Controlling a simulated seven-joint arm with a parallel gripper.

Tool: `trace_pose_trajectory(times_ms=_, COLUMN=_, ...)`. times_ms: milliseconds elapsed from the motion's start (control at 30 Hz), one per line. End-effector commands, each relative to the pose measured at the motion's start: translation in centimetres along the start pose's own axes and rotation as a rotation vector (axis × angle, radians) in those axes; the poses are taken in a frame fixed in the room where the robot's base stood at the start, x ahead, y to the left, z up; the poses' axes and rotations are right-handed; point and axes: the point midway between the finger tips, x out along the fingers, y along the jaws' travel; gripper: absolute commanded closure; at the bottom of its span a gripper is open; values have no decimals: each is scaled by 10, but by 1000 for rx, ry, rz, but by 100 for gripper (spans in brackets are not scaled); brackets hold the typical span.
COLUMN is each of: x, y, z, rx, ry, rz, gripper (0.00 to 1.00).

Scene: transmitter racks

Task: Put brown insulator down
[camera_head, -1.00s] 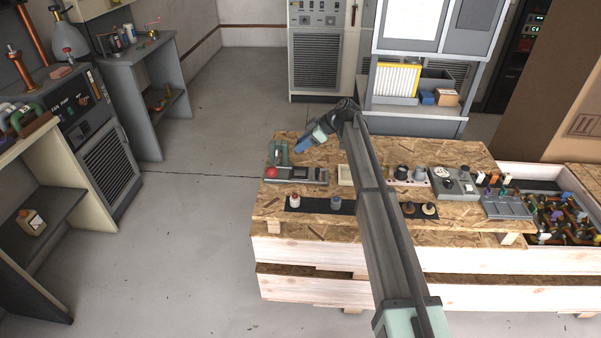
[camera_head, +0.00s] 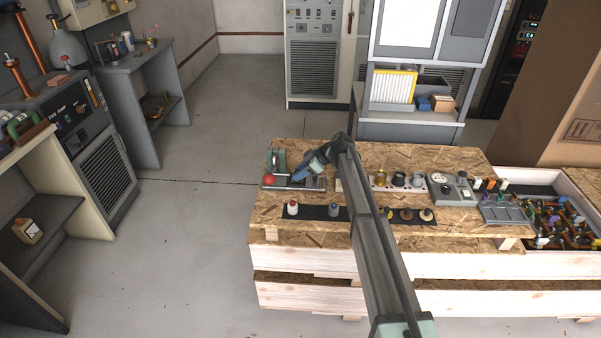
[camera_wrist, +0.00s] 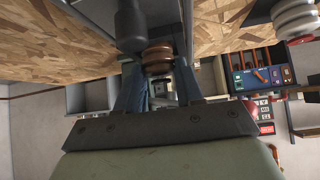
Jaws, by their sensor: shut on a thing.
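My gripper (camera_head: 297,177) is at the grey tester (camera_head: 272,181) with the green upright and red knob, on the left end of the wooden bench top (camera_head: 268,222). In the wrist view my gripper (camera_wrist: 159,88) has its blue fingers shut on the brown insulator (camera_wrist: 158,59), a ribbed ring-shaped piece. A dark grey cylindrical part (camera_wrist: 131,25) is just beside the insulator in that view. I cannot tell whether the insulator touches the tester. In the head view the insulator is too small or hidden to make out.
A dark strip (camera_head: 312,212) in front carries a white insulator (camera_head: 292,208) and a grey one (camera_head: 333,210). Further right stand a brown insulator (camera_head: 406,214) and a cream one (camera_head: 426,215). A meter box (camera_head: 452,188) and a parts crate (camera_head: 585,212) are at the right.

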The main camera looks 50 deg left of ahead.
Motion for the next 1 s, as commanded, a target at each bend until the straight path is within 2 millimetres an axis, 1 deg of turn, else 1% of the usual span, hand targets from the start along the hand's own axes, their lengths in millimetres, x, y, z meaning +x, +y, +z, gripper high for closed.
trace_pose_trajectory(times_ms=267, x=2, y=0, z=2, rx=1, ry=0, rz=0, gripper=100)
trace_pose_trajectory(times_ms=300, x=2, y=0, z=2, rx=1, ry=0, rz=0, gripper=61)
trace_pose_trajectory(times_ms=533, x=2, y=0, z=2, rx=1, ry=0, rz=0, gripper=39)
trace_pose_trajectory(times_ms=867, x=-1, y=0, z=-1, rx=0, ry=0, rz=1, gripper=38)
trace_pose_trajectory(times_ms=1000, x=-16, y=0, z=0, rx=0, ry=0, rz=2, gripper=38)
